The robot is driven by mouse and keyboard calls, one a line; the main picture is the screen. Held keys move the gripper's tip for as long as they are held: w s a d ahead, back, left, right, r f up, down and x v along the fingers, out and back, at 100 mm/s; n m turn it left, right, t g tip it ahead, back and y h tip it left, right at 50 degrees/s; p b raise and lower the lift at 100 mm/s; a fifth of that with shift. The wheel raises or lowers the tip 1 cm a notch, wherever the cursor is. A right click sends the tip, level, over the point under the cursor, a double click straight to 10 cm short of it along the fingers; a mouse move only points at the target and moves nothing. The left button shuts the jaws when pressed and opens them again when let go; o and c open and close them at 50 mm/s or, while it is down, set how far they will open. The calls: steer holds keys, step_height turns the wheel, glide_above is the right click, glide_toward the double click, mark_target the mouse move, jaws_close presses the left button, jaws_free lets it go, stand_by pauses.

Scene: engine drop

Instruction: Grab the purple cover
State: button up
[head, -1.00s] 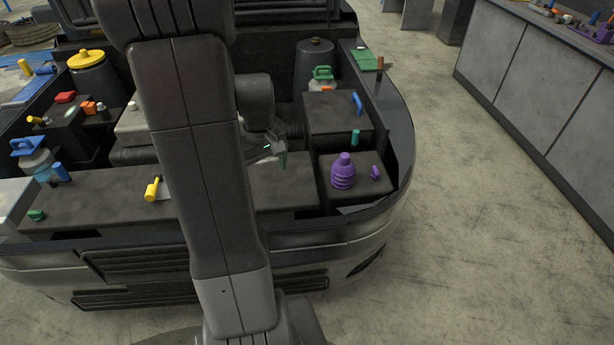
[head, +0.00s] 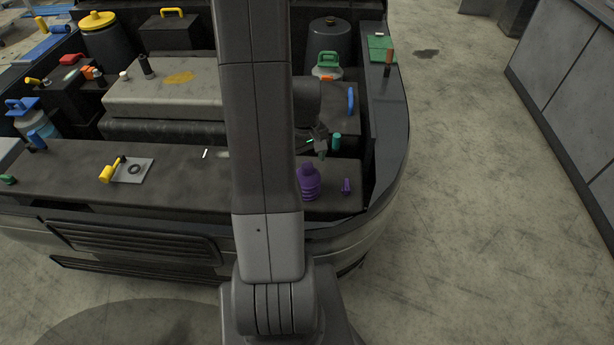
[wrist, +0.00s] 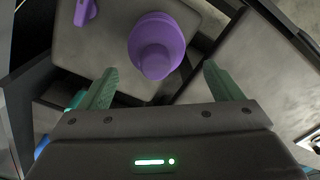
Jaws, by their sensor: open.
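The purple cover (head: 309,184) is a ribbed, stepped cap standing upright on a dark box at the front right of the engine bay. In the wrist view the purple cover (wrist: 156,42) lies ahead of and between the finger lines, with a gap to the fingertips. My gripper (head: 321,154) is just above and behind the cover in the head view. In the wrist view my gripper (wrist: 160,72) has its two green fingers wide apart with nothing between them. My arm passes close to the cover's left side in the head view.
A small purple piece (head: 347,187) stands right of the cover. A teal cap (head: 336,140) and a blue handle (head: 350,100) are behind. The bay's dark right rim (head: 392,140) borders the box. A yellow-handled part (head: 107,172) lies left. Open floor lies right.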

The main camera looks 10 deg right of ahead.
mark_target(307, 173)
steer(key=shift+s+d+f+p, duration=0.15)
steer(key=shift+f+p, duration=0.1)
steer(key=shift+f, duration=1.1)
steer(key=shift+w+d+f+p, duration=0.1)
steer(key=shift+f+p, duration=0.1)
steer(key=shift+f, duration=1.15)
steer(key=c, duration=1.1)
steer(key=shift+r, duration=0.2)
